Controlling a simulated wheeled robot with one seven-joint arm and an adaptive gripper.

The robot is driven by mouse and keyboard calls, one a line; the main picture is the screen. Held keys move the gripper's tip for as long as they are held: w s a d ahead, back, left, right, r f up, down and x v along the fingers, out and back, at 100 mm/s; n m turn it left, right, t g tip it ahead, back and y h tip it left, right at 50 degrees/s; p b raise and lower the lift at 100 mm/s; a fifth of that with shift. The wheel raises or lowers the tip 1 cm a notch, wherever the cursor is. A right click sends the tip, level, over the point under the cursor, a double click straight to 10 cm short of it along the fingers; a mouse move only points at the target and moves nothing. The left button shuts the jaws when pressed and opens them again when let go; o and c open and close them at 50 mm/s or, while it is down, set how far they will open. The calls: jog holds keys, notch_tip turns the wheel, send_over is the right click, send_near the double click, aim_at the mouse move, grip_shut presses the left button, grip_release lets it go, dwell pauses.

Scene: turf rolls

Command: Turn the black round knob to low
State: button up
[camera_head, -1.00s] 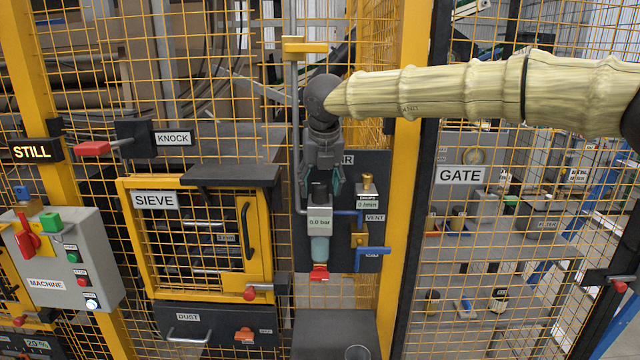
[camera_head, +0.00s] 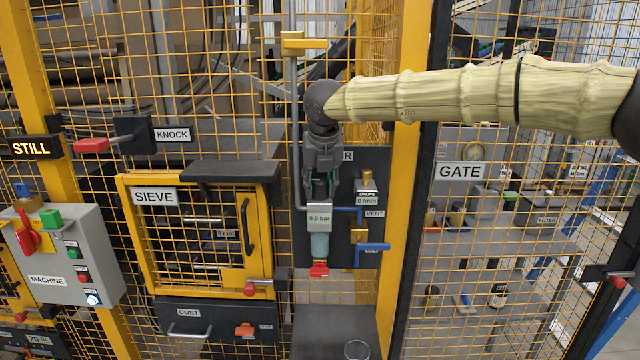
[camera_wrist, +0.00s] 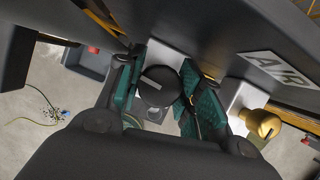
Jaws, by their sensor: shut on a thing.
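The black round knob (camera_wrist: 157,87) with a pale pointer line shows in the wrist view, between the green finger pads of my gripper (camera_wrist: 160,92). My gripper is shut on the knob. In the head view my gripper (camera_head: 320,180) points down at the top of the air unit, and the knob (camera_head: 319,190) is mostly hidden by the fingers. Below it a small display (camera_head: 319,218) reads about 0.0 bar. A "low" mark cannot be made out in either view.
The dark AIR panel (camera_head: 343,250) carries a red valve (camera_head: 319,269), a brass fitting (camera_head: 367,184) and blue levers (camera_head: 372,247) close by. The yellow SIEVE door (camera_head: 262,225) is to the left. A yellow post (camera_head: 398,200) stands to the right.

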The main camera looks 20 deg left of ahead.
jog(key=shift+r+n+p, duration=0.35)
jog(key=shift+n+p, duration=0.05)
jog(key=shift+p, duration=0.25)
jog(key=shift+n, duration=0.3)
jog(key=o, duration=1)
jog(key=shift+o, duration=0.2)
jog(key=shift+d, duration=0.1)
jog(key=shift+s, duration=0.1)
jog(key=shift+f, duration=0.15)
jog(key=v, duration=1.2)
jog(key=shift+d, duration=0.2)
